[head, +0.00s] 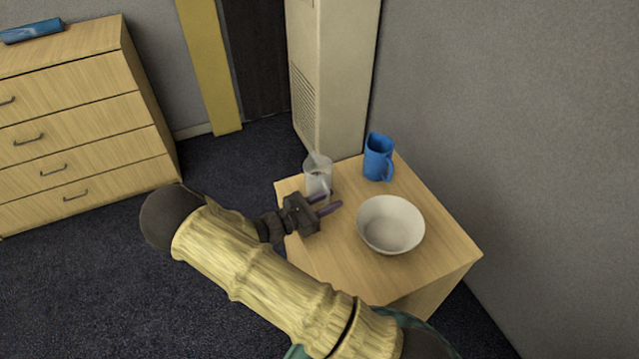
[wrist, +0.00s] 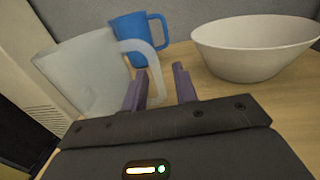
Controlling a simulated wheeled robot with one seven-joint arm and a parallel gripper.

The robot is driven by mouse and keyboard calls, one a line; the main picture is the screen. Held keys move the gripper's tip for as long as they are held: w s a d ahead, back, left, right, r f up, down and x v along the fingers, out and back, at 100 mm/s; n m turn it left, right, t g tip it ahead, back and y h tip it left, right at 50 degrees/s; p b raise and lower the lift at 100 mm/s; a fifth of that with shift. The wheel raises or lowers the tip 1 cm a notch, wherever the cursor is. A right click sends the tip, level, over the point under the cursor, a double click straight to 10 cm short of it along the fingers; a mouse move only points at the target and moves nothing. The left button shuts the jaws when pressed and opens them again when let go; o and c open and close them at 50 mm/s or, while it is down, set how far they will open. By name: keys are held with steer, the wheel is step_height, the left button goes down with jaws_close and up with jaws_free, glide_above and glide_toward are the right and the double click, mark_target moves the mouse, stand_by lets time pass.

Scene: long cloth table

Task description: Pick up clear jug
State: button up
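The clear jug (head: 318,178) stands upright at the back left corner of the wooden table. It is see-through, with its handle toward the front right. In the wrist view the clear jug (wrist: 85,75) fills the left side, and its handle reaches toward my fingers. My gripper (head: 333,203) is open just in front of the jug, low over the table top. In the wrist view my gripper (wrist: 160,82) has its fingers apart, with the lower part of the handle near or behind the left finger. I cannot tell whether they touch.
A blue mug (head: 378,158) stands behind and right of the jug. A white bowl (head: 391,225) sits to the right of my gripper. The table (head: 440,245) meets a grey wall on the right. A wooden dresser (head: 75,120) stands at the left.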

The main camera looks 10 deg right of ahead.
mark_target(328, 189)
jaws_close()
steer(key=shift+r, duration=0.25)
stand_by(0.3)
steer(key=shift+r+b, duration=0.7)
steer(key=shift+r, duration=4.1)
